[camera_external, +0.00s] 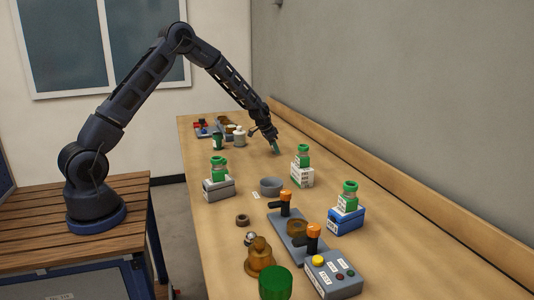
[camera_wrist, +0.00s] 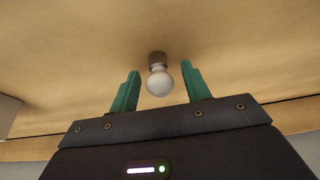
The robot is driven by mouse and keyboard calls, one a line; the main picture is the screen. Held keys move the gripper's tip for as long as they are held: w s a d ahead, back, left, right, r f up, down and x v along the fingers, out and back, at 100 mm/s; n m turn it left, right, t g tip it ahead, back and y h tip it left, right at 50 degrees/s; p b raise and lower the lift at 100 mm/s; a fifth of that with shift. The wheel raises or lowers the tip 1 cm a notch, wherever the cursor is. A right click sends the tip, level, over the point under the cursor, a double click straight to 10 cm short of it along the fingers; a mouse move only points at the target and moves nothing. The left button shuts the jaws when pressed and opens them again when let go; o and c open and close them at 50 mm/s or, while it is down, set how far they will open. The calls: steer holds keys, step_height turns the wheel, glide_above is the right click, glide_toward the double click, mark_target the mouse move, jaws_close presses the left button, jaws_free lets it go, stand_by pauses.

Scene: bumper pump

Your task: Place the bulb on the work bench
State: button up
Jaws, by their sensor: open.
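The bulb (camera_wrist: 159,82) has a round white globe and a short brownish base. In the wrist view it is just past and between the two teal fingertips of my gripper (camera_wrist: 160,69), with bare bench on both sides of it. The fingers are apart and do not visibly touch the bulb. The bulb's base meets the work bench (camera_wrist: 75,60) or is close to it; I cannot tell which. In the external view my gripper (camera_external: 275,147) points down, low over the far half of the work bench (camera_external: 390,270). I cannot make out the bulb there.
Bottles (camera_external: 239,136) and coloured parts (camera_external: 203,128) stand left of and beyond my gripper. A raised wooden edge (camera_external: 400,189) runs along the wall.

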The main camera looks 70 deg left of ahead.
steer(key=v, duration=1.2)
steer(key=s+d+r, duration=2)
steer(key=d+r, duration=0.1)
steer(key=s+d, duration=0.3)
steer(key=s, duration=0.7)
steer(key=s+d, duration=0.3)
steer(key=s, duration=0.6)
steer(key=s+d, duration=0.4)
steer(key=s, duration=0.6)
steer(key=shift+s, duration=0.35)
